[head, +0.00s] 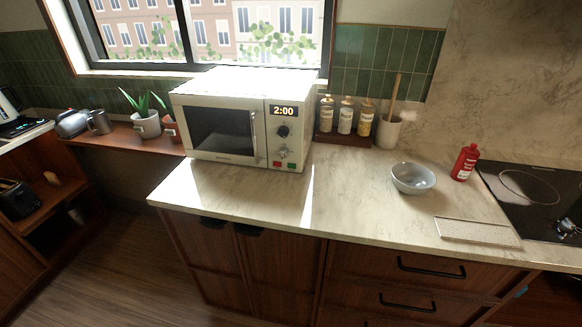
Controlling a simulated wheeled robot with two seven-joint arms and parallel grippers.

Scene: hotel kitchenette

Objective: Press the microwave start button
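A cream microwave (222,155) stands on the marble counter below the window. Its door, with a dark glass pane and a vertical handle, is closed. On the right of its front is a control panel with a lit display (284,111) reading 2:00. Below are a dark knob (283,131) and, at the bottom, a red button (278,164) beside a green button (291,167). Any lettering on these buttons is too small to read. Neither of my grippers shows in the head view.
The counter (235,195) in front of the microwave is bare. To the right are several bottles in a rack (343,138), a utensil crock (388,132), a grey bowl (412,180), a red bottle (464,162), a flat tray (477,232) and a cooktop (540,205). Potted plants (146,124) stand left.

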